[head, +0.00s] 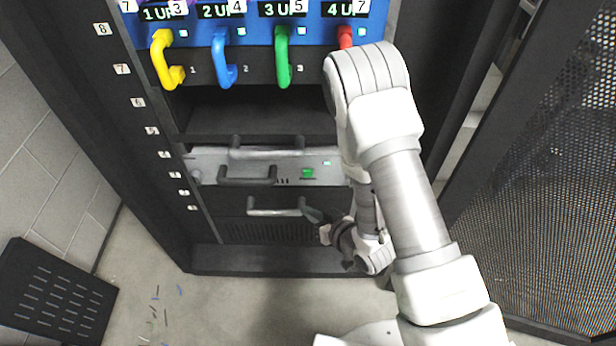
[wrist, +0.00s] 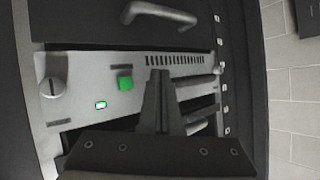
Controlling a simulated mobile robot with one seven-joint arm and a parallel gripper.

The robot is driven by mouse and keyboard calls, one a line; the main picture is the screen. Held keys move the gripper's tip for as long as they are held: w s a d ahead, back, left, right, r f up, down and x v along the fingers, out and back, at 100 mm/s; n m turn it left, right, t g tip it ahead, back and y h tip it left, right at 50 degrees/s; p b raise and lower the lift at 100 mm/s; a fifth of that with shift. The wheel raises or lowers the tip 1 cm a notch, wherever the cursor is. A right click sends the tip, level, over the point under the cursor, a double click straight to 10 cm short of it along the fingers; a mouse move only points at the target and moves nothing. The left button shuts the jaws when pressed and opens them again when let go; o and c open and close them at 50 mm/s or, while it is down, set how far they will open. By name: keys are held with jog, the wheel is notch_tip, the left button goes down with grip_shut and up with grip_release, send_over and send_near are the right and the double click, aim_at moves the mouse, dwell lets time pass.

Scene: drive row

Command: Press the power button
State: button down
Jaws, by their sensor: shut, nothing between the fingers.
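My gripper (head: 311,213) is shut and empty, below the button in the head view. In the wrist view my fingers (wrist: 159,74) point at the panel near its vent slots. The button is unobstructed in both views; I cannot tell how far the fingertips are from the panel.
Grey handles (head: 248,180) stick out from the unit, and another handle (head: 275,207) is just left of my gripper. Yellow (head: 164,62), blue (head: 221,62) and green (head: 283,60) handles hang above. A perforated door (head: 545,190) stands open at right. A black vented panel (head: 52,294) lies at left.

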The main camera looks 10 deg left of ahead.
send_near(303, 176)
jog(key=a+f, duration=0.3)
jog(key=shift+w+a+p, duration=0.2)
jog(key=shift+w, duration=0.3)
jog(key=shift+w+a+p, duration=0.2)
jog(key=shift+w, duration=0.3)
jog(key=shift+w, duration=0.1)
dwell(1.5)
jog(key=shift+w, duration=0.3)
jog(key=shift+w+a, duration=0.2)
jog(key=shift+w, duration=0.25)
dwell(0.7)
jog(key=shift+s, duration=0.1)
jog(key=shift+s+d+b, duration=0.25)
jog(key=shift+s+b, duration=0.05)
jog(key=shift+s, duration=0.45)
